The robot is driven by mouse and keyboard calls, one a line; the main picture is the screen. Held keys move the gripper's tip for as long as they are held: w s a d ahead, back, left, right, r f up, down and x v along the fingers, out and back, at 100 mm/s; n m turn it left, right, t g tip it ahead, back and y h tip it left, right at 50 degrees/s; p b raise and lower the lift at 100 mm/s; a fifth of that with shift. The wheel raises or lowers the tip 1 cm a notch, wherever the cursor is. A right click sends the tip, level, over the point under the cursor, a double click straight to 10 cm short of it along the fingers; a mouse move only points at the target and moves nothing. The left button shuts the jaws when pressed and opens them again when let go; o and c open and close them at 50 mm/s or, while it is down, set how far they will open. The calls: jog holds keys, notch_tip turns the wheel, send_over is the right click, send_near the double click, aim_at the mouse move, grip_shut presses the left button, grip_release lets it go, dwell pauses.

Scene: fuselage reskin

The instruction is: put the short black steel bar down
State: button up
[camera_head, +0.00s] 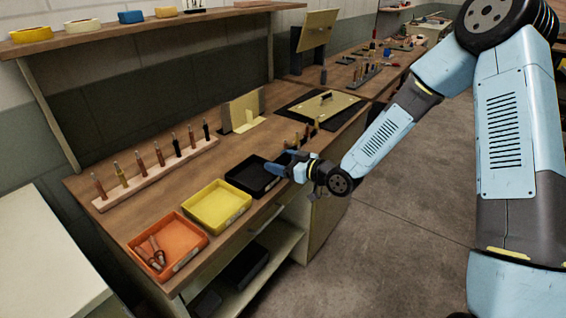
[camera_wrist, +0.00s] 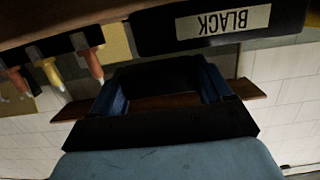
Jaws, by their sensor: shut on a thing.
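My gripper (camera_head: 280,164) is at the front edge of the workbench, beside the right end of the black tray (camera_head: 256,177). In the wrist view my gripper (camera_wrist: 162,84) has its two blue fingers closed on a dark bar, the short black steel bar (camera_wrist: 156,74), which spans the gap between them. The bar cannot be made out in the head view. The black tray (camera_wrist: 222,22) also shows in the wrist view, with its BLACK label upside down.
A yellow tray (camera_head: 240,211) and an orange tray (camera_head: 136,252) with orange-handled pieces stand to the left. A wooden rack (camera_head: 150,177) of several tools lies behind. A dark mat (camera_head: 345,112) with a yellowish panel (camera_head: 325,105) lies further right. Upright pegs stand near my gripper.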

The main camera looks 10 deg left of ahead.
jog(key=shift+s+a+f, duration=0.1)
jog(key=shift+s+a, duration=0.05)
jog(key=shift+f, duration=0.35)
jog(key=o, duration=1.3)
jog(key=shift+r, duration=0.35)
jog(key=v, duration=1.2)
jog(key=shift+f, duration=0.1)
